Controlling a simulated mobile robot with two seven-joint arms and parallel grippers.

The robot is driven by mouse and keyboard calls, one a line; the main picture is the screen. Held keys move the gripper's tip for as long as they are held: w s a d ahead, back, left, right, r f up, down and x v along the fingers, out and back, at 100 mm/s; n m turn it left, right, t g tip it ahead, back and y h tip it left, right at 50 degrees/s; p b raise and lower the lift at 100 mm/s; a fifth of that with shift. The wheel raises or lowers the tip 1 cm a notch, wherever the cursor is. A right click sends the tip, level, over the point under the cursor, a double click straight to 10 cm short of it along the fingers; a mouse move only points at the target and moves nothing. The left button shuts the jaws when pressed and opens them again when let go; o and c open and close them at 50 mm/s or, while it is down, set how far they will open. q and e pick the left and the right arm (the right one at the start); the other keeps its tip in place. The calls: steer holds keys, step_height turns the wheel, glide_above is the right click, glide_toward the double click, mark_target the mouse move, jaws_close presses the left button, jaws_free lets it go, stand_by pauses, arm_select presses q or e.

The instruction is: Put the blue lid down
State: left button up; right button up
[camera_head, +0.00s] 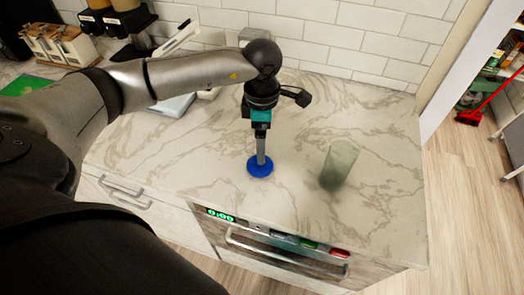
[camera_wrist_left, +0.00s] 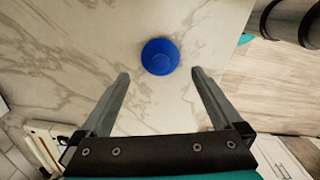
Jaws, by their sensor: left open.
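The blue lid (camera_head: 260,170) lies flat on the marble countertop (camera_head: 215,140), near its front edge. It also shows in the left wrist view (camera_wrist_left: 160,57) as a round blue disc with counter around it. My left gripper (camera_head: 261,158) points down over the lid. In the left wrist view, its two fingers (camera_wrist_left: 161,73) are spread apart with nothing between them, and the lid appears just beyond the fingertips. I cannot tell the exact gap between the fingertips and the lid. My right gripper is not in view.
A greenish translucent glass (camera_head: 339,163) stands on the counter to the right of the lid. An oven with a handle (camera_head: 285,254) is below the front edge. Dispensers (camera_head: 118,22) stand at the back left.

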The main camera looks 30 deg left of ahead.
arm_select(q)
steer(key=shift+r, duration=2.35)
steer(key=shift+s+f, duration=0.1)
